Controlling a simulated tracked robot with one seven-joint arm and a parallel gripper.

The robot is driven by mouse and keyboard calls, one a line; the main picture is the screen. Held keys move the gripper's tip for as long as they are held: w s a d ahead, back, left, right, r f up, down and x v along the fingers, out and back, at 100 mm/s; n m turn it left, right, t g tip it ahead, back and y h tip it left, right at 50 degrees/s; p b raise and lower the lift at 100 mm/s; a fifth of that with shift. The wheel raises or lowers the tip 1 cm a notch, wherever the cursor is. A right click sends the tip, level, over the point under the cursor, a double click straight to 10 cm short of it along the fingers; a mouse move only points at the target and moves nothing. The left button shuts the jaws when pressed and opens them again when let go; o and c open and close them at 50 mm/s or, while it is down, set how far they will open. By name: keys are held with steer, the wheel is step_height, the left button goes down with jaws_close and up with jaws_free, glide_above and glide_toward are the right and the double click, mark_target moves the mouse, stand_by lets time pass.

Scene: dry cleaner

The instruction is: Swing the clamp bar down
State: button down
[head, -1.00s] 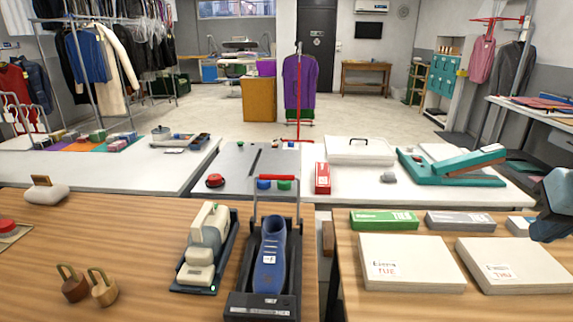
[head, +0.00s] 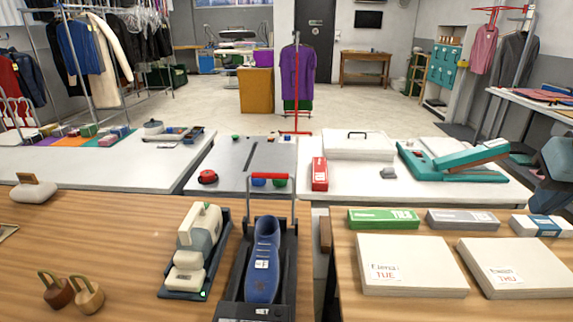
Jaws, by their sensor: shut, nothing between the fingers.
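The clamp bar (head: 267,176) has a red grip across the top of two thin metal arms. It stands raised, upright over the far end of a dark fixture (head: 255,312) on the wooden table. Part of my arm (head: 556,165) shows at the right edge, well away from the bar. My gripper's fingers are not visible.
A cream device on a dark base (head: 196,250) stands close left of the fixture. Two ring-topped weights (head: 72,292) stand farther left. A gap separates this table from the right one, which holds flat boxes (head: 412,264). A white counter (head: 400,188) lies behind.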

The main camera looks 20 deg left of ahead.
steer(key=w+a+r+n+g, duration=0.2)
steer(key=w+a+n, duration=0.1)
steer(key=w+a, duration=0.45)
steer(key=w+a+r+n+g+y, duration=0.1)
steer(key=w+a+r+n, duration=0.1)
steer(key=w+a+n, duration=0.4)
steer(key=w+a+r+n+g, duration=0.1)
steer(key=w+a+r+g, duration=0.1)
steer(key=w+a, duration=0.7)
steer(key=w+a+f+n+g, duration=0.2)
steer(key=w+a+f+n, duration=0.1)
steer(key=a, duration=0.7)
steer(key=w+a+f+n+g+y, duration=0.1)
steer(key=w+a+f+n+g, duration=0.1)
steer(key=w+a+f+n, duration=0.2)
steer(key=w+a+f+n+g, duration=0.3)
steer(key=a+f, duration=0.5)
steer(key=a, duration=0.7)
steer(key=shift+w+a+n+y, duration=0.35)
steer(key=shift+w+n, duration=0.3)
steer(key=shift+n, duration=0.25)
steer(key=shift+f, duration=0.1)
